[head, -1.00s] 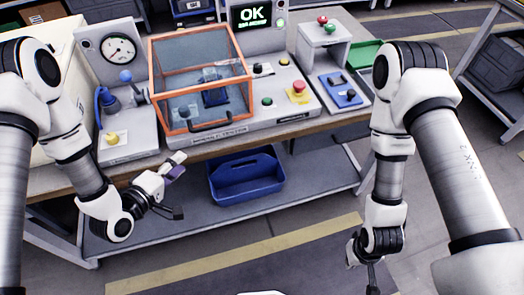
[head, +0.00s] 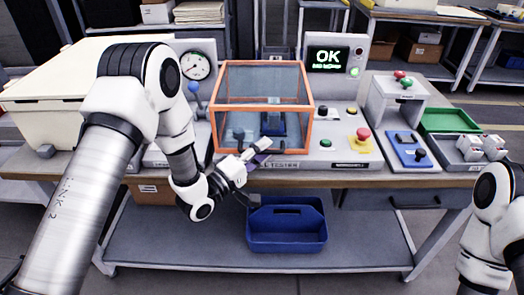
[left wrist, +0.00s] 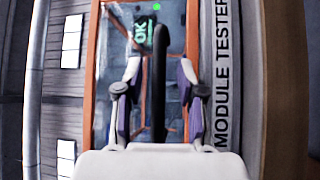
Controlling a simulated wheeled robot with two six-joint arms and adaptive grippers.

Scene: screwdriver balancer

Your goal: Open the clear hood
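The clear hood (head: 262,63) with its orange frame sits closed over the module tester, right of the pressure gauge. A dark blue fixture shows inside it. My left gripper (head: 263,150) is at the front lower edge of the hood in the head view. In the left wrist view, my left gripper's two fingers (left wrist: 159,95) are apart, with the hood's black handle (left wrist: 159,75) between them. I see a gap on both sides of the handle. In the head view the gripper hides most of the handle. My right arm is at the lower right, its gripper outside the view.
A red emergency button (head: 363,134) stands right of the hood. A blue switch panel (head: 408,150) and a green tray (head: 449,121) are farther right. A blue bin (head: 286,235) sits on the shelf below. The screen (head: 327,59) behind reads OK.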

